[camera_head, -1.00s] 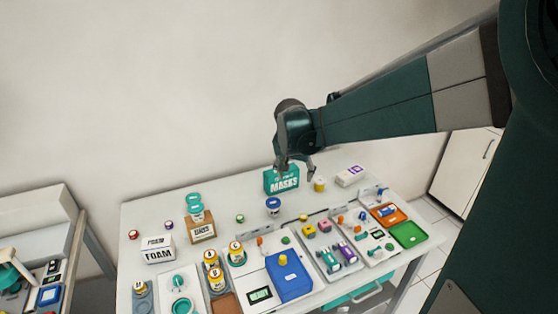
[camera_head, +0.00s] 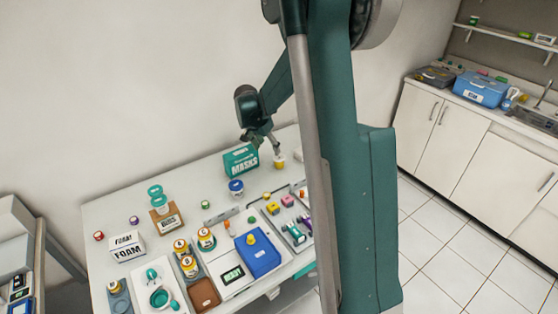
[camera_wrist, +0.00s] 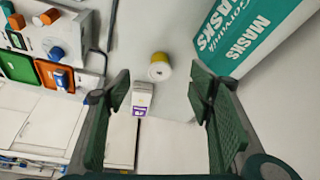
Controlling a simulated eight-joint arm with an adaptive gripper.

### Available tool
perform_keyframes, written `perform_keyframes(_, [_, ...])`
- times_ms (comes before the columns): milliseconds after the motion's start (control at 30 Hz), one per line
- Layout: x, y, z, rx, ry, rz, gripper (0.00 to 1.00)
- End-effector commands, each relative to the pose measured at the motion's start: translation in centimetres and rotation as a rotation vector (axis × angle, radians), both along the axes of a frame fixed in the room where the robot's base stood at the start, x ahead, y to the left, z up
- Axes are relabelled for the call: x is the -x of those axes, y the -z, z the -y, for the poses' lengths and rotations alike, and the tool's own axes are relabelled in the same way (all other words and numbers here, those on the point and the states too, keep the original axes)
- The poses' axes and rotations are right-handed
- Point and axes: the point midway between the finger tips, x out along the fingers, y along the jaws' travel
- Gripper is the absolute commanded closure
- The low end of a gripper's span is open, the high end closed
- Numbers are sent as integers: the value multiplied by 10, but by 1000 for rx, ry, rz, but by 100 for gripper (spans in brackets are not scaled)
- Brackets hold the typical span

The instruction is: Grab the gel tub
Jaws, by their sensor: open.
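My gripper (camera_head: 263,144) is open and empty, beside the teal masks box at the table's back. In the wrist view, my gripper's two fingers (camera_wrist: 160,92) are spread wide. A small white tub with a yellow lid (camera_wrist: 160,68) shows beyond the gap between them; it also stands right of the masks box in the head view (camera_head: 280,162). A white tub with a blue lid (camera_head: 236,187) stands in front of the masks box. No gel label is readable, so I cannot tell which tub is the gel one.
The teal masks box (camera_head: 241,160) is close to my gripper, at the right in the wrist view (camera_wrist: 245,35). A white box with a purple label (camera_wrist: 141,98) lies near the yellow-lidded tub. Trays, including a blue one (camera_head: 265,262), crowd the table's front.

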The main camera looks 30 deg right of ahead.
Motion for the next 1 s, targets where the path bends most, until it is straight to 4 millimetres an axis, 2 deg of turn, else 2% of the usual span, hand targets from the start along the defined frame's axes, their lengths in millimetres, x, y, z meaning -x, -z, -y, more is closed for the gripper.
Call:
perform_keyframes(200, [-17,25,27,4,90,-7,47])
perform_keyframes(400, [-25,44,44,10,151,-10,47])
perform_keyframes(600, [-27,51,50,11,172,-11,47])
perform_keyframes(1000, [-27,54,51,12,174,-11,47])
